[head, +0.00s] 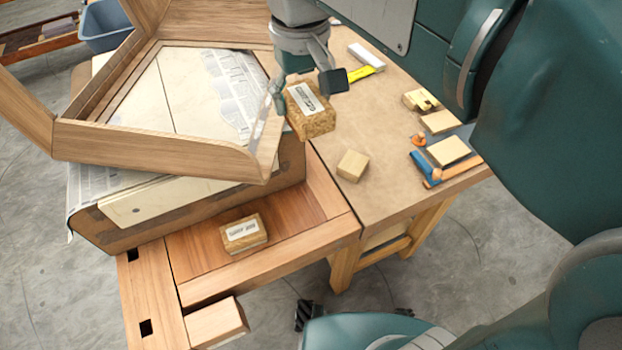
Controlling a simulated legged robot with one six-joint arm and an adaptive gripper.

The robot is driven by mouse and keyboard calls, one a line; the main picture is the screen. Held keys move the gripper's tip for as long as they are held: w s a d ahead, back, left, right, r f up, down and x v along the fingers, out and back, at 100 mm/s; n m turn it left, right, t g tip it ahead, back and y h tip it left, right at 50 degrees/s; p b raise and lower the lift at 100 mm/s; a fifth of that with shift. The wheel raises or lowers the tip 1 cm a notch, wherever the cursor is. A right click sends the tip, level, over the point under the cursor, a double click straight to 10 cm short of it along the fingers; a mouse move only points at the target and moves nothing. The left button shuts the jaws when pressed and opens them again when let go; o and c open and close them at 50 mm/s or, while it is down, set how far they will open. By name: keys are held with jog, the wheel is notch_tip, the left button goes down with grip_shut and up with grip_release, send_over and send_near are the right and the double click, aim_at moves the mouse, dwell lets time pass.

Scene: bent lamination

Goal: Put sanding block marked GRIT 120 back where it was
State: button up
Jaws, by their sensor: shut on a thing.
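My gripper (304,92) is shut on a cork-coloured sanding block (318,125) with a white label on its upper face. The block is tilted and appears held above the bench, near the right corner of the wooden frame. The label's print is too small to read surely. A second, similar labelled sanding block (243,232) lies in the sunken tray (290,205) of the workbench at the front. I cannot read its label surely either.
A bent wooden frame (160,150) stands on newspaper and a form at left. A plain wood block (352,165) sits on the brown bench top (375,125). A yellow-and-white tool (366,65), small wood pieces (447,150) and a blue-and-orange clamp (425,170) lie right.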

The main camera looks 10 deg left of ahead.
aim_at(305, 206)
jog(key=shift+w+f, duration=0.2)
jog(key=shift+w, duration=0.05)
notch_tip(305, 206, down, 28)
jog(key=shift+s+r, duration=0.1)
jog(key=shift+r, duration=0.05)
jog(key=o, duration=1.1)
notch_tip(305, 206, up, 12)
jog(key=shift+s+d+r+m+t, duration=1)
jog(key=shift+s+d+r, duration=0.4)
jog(key=shift+d, duration=2)
jog(key=shift+s+d+r+m+t, duration=1)
jog(key=shift+s+d, duration=0.6)
jog(key=shift+d, duration=1.85)
jog(key=shift+s+d+r+m+t, duration=0.8)
jog(key=shift+s+d+r+m, duration=0.55)
jog(key=shift+d, duration=2.05)
